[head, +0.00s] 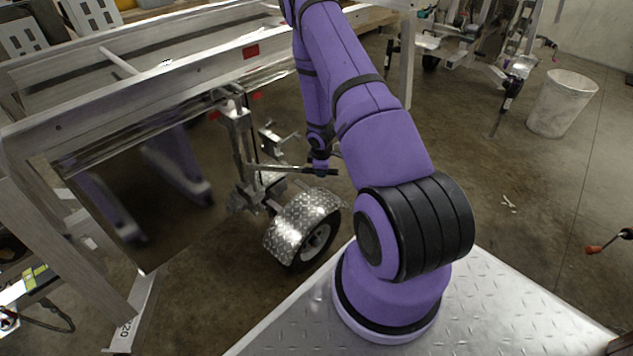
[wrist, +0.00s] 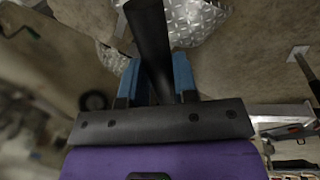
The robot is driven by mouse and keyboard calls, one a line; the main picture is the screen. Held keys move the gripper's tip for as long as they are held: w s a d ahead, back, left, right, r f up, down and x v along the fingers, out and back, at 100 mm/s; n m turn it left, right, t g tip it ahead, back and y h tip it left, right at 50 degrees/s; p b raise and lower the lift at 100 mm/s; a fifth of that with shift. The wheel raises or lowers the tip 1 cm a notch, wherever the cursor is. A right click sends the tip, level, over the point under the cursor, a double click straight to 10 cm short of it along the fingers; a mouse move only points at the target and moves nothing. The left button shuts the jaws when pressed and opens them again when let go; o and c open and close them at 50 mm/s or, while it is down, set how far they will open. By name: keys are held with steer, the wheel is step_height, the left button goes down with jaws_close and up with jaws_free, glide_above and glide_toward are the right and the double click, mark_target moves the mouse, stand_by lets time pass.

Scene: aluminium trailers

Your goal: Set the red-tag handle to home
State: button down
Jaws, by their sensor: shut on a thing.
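My gripper (head: 319,168) is low beside the trailer frame, at the outer end of a lever handle (head: 278,168). The handle reaches out from an upright metal post (head: 238,135) and has a dark grip. In the wrist view, the blue fingers of my gripper (wrist: 157,85) are on both sides of a black bar (wrist: 150,35), shut on it. The bar runs slightly tilted between the fingers, its lower part hidden by my gripper. Red tags (head: 257,96) show on the frame near the post. I cannot make out a tag on the handle itself.
A diamond-plate fender (head: 298,217) over a wheel (head: 317,241) sits just below the handle. A shiny panel (head: 150,195) and aluminium rails (head: 190,72) fill the left. A pale bin (head: 562,105) stands at the right, with open floor (head: 480,180) before it.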

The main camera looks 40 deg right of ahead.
steer(key=w+d+n+y, duration=0.1)
steer(key=w+d+n, duration=0.6)
steer(key=w, duration=0.7)
steer(key=shift+d+t, duration=0.4)
steer(key=shift+d, duration=0.5)
steer(key=c, duration=0.9)
jaws_free()
step_height(320, 180, up, 11)
steer(key=s, duration=0.2)
steer(key=shift+a+f, duration=0.2)
steer(key=shift+a, duration=0.05)
